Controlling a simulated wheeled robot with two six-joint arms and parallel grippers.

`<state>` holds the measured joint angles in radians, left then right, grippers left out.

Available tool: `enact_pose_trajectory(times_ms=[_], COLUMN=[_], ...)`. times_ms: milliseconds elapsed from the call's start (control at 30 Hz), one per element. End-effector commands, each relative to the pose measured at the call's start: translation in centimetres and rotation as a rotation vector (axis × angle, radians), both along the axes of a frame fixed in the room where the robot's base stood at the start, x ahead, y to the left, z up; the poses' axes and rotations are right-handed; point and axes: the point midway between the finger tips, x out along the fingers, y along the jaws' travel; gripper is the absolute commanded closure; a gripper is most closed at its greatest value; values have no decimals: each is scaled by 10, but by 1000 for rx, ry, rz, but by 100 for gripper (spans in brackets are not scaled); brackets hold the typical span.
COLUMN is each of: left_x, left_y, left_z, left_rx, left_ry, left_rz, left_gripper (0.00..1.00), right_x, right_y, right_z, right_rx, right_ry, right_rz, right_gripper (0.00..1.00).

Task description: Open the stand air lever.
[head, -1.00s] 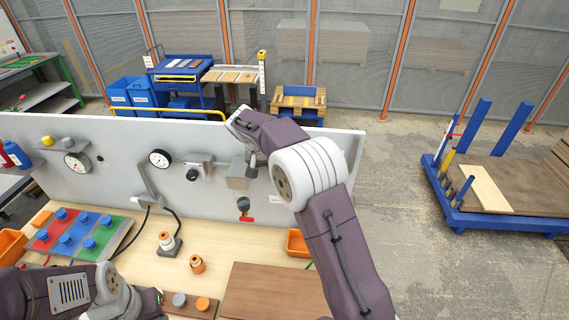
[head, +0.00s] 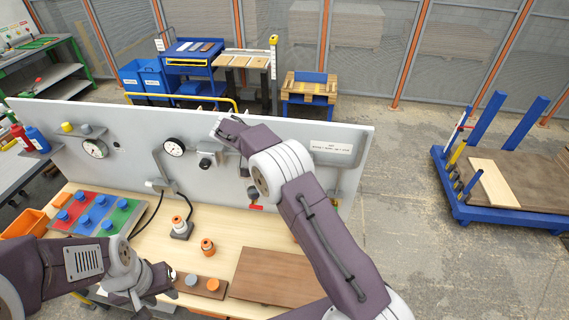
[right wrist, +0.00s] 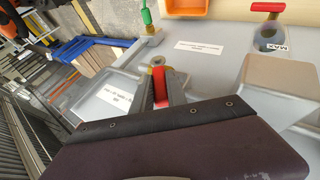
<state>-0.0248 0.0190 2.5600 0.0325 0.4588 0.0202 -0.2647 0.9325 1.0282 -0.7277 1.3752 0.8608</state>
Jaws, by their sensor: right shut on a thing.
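In the right wrist view, a red lever handle (right wrist: 160,87) on a brass fitting stands between the fingers of my right gripper (right wrist: 161,96). The gripper is shut on this lever. My left gripper (head: 152,283) is low over the front of the bench, away from the panel. Whether its fingers are apart is unclear.
A second red lever (head: 256,207) sits low on the panel; it also shows in the right wrist view (right wrist: 268,7) beside a MAX label. Gauges (head: 173,147) are on the panel. A brown board (head: 275,275) and orange-topped parts (head: 207,246) lie on the bench.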

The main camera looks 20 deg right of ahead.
Motion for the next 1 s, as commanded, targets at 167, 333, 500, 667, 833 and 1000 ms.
enact_pose_trajectory(times_ms=[167,333,500,667,833,1000], left_x=[0,0,0,0,0,0], left_y=[0,0,0,0,0,0], left_z=[0,0,-1,-14,-19,-16], left_rx=[0,0,0,0,0,0], left_ry=[0,0,0,0,0,0], left_rz=[0,0,0,0,0,0], left_gripper=[64,64,64,64,64,64], right_x=[1,1,1,0,-3,-5], right_y=[0,0,1,16,39,53], right_z=[2,1,1,13,43,62], right_rx=[-1,0,0,2,2,0], right_ry=[-5,-3,-3,-7,-7,-4], right_rz=[2,1,1,3,2,2], right_gripper=[63,60,60,60,60,60])
